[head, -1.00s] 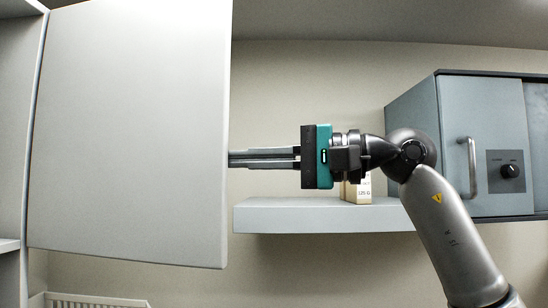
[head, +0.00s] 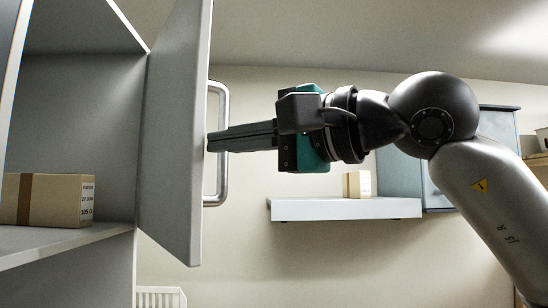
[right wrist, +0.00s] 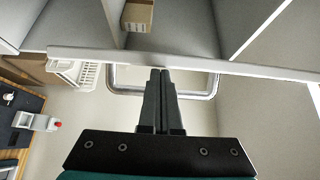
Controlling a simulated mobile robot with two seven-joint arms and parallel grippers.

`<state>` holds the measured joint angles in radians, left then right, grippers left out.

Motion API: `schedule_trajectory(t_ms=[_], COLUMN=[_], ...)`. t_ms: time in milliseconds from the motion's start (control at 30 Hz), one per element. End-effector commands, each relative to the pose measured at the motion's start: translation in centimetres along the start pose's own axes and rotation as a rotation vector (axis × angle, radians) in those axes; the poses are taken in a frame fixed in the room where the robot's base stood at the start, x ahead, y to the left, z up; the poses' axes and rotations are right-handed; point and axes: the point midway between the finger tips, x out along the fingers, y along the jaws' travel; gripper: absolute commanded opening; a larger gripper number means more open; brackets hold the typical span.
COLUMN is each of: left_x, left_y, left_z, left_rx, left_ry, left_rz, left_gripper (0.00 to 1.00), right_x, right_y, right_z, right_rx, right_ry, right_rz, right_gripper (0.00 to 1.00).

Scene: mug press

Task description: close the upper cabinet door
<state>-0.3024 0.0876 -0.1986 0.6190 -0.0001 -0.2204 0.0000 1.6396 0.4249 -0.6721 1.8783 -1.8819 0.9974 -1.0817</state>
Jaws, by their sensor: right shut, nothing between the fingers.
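The upper cabinet door (head: 172,140) stands open, its pale panel seen at a steep angle in the head view. A metal bar handle (head: 221,150) is on its right-hand face. My right gripper (head: 210,143) is shut and empty. Its fingertips are at the door's outer face, within the handle's height; I cannot tell whether they touch. In the right wrist view the shut fingertips (right wrist: 160,71) are at the door's edge (right wrist: 240,68), with the handle (right wrist: 125,91) showing on both sides of the fingers. My left gripper is out of view.
The open cabinet (head: 80,120) holds a brown carton (head: 55,200) on its shelf. A wall shelf (head: 345,208) with a small box (head: 358,184) is behind my right arm, beside a blue-grey cabinet (head: 495,130). A white rack (head: 160,297) is low down.

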Motion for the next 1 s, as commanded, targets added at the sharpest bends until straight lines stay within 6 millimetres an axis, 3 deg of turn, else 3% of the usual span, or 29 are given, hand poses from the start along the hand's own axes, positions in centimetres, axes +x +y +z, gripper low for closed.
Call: schedule_trajectory(t_ms=[33, 200, 500, 700, 1000], left_x=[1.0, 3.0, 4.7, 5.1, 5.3], left_y=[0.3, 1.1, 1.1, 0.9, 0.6], left_z=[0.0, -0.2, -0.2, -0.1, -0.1], left_rx=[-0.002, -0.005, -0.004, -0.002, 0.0], left_ry=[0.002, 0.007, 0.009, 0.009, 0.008], left_rz=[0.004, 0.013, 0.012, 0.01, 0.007], left_gripper=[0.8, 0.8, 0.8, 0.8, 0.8], right_x=[0.7, 3.1, 7.2, 9.1, 10.1], right_y=[0.4, 0.5, 0.2, 0.1, 0.0], right_z=[1.8, 6.9, 13.1, 15.1, 16.1], right_rx=[-0.007, -0.008, -0.003, -0.002, 0.001], right_ry=[-0.012, -0.021, -0.017, -0.015, -0.015], right_rz=[0.0, 0.001, 0.001, 0.001, 0.001], right_gripper=[0.0, 0.0, 0.0, 0.0, 0.0])
